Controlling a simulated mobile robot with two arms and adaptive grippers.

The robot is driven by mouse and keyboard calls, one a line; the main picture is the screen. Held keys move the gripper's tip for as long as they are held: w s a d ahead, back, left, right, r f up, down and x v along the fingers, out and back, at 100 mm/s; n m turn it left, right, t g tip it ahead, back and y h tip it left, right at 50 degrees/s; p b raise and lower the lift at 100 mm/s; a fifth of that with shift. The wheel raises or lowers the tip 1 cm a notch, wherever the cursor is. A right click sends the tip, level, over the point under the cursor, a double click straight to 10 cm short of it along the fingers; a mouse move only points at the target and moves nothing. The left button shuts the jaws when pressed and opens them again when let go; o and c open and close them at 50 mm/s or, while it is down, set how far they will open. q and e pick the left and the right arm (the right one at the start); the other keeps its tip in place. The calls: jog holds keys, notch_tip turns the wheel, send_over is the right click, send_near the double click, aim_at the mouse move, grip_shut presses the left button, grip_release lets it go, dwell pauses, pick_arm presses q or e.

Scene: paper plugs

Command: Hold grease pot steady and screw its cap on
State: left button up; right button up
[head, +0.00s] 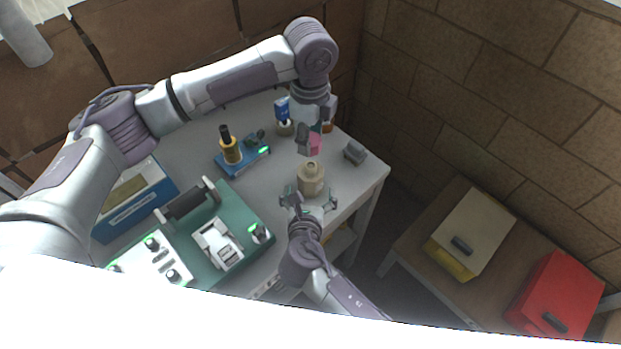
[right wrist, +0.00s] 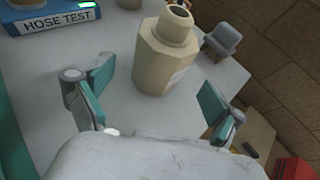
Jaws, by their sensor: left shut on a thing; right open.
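The grease pot, a beige faceted pot (head: 311,182) with a narrower round neck, stands upright near the table's right front edge. The right wrist view shows it (right wrist: 163,65) with a dark opening in its top and no cap on it. My right gripper (head: 311,203) is open in front of the pot; its fingers (right wrist: 155,108) are spread wide, with the pot beyond and between them, apparently untouched. My left gripper (head: 311,143) is above and behind the pot, shut on a small pink piece (head: 316,143), which looks like the cap. The fingers partly hide it.
A grey stand (head: 355,153) is right of the pot, near the table edge. A blue hose test base (head: 232,164) carrying a yellow-and-black bottle (head: 231,150) is at left. A blue tube (head: 283,108) stands behind. A green machine board (head: 245,207) fills the left front.

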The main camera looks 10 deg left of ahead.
aim_at(310, 165)
jog(key=shift+x, duration=1.75)
jog(key=shift+r, duration=0.1)
jog(key=c, duration=1.8)
pick_arm(q)
jog(key=shift+f, duration=2.45)
jog(key=shift+f, duration=0.1)
jog(key=shift+f, duration=0.8)
jog(key=shift+f, duration=0.55)
pick_arm(e)
grip_shut()
